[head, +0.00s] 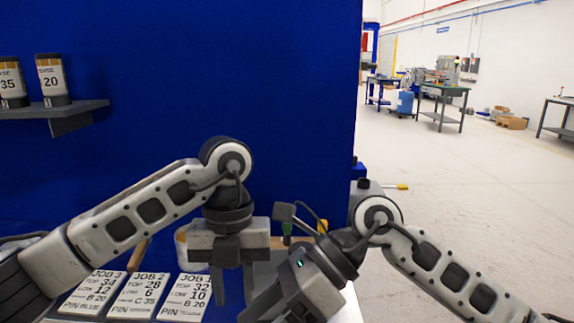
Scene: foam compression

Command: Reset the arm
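My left arm comes in from the left and bends down at its wrist. My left gripper (232,290) points down over the work table, just right of the job cards. Its fingers look apart with nothing seen between them. My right arm comes in from the lower right. My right gripper (262,306) points down and left, close beside the left one. Its fingertips are cut off or hidden at the bottom edge, so its opening is unclear.
Several white job cards (134,295) lie on the table at the lower left. A shelf (52,109) on the blue panel (290,70) carries two labelled containers (52,80). Open floor (470,200) lies to the right, with workbenches (440,92) farther back.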

